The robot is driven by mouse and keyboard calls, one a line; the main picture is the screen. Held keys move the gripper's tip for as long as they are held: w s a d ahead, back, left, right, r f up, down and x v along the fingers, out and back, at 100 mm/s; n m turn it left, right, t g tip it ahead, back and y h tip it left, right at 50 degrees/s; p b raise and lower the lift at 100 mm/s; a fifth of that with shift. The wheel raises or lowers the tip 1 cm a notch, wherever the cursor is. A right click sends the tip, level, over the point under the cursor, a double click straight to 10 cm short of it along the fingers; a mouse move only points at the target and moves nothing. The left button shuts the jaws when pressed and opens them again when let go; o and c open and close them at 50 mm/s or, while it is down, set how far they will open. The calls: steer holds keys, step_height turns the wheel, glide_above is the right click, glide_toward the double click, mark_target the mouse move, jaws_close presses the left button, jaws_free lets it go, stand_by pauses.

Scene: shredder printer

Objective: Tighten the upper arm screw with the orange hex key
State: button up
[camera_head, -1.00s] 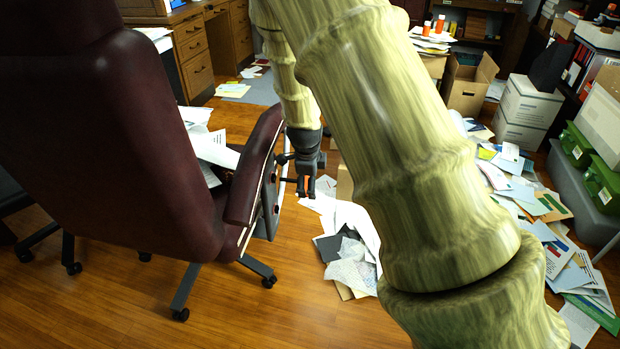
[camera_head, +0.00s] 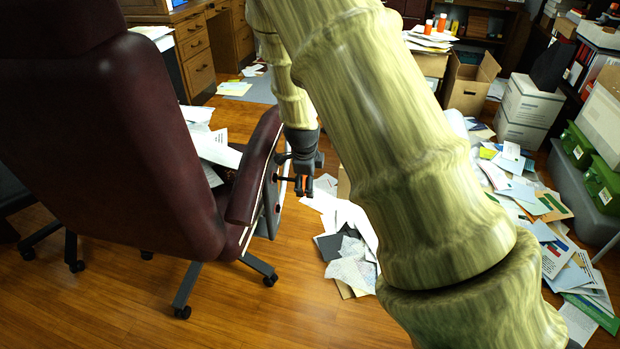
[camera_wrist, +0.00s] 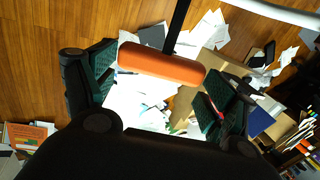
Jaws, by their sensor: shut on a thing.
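My gripper (camera_wrist: 160,85) is shut on the orange hex key (camera_wrist: 160,64); its orange handle lies crosswise between the green-padded fingers in the wrist view. Its dark shaft runs up out of that view, so the tip is hidden there. In the head view my gripper (camera_head: 303,184) is beside the outer side of the chair's armrest (camera_head: 258,168), with a bit of orange showing at the fingers. The maroon office chair (camera_head: 120,140) stands on the left. I cannot make out the upper arm screw, or whether the key touches it.
Loose papers (camera_head: 350,262) lie on the wood floor below my gripper, with more papers (camera_head: 530,200) at the right. An open cardboard box (camera_head: 468,92), white boxes (camera_head: 525,105) and green bins (camera_head: 600,180) stand at the right. A wooden desk (camera_head: 195,50) is at the back left.

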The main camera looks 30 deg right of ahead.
steer(key=shift+w+a+p, duration=0.55)
steer(key=shift+p, duration=0.25)
stand_by(1.2)
steer(key=shift+w+d+r+g+y+p, duration=0.15)
steer(key=shift+g+y+p, duration=0.35)
steer(key=shift+p, duration=1.4)
steer(key=shift+w+r+g+y+p, duration=0.15)
steer(key=shift+g+y+p, duration=0.3)
steer(key=shift+p, duration=1.45)
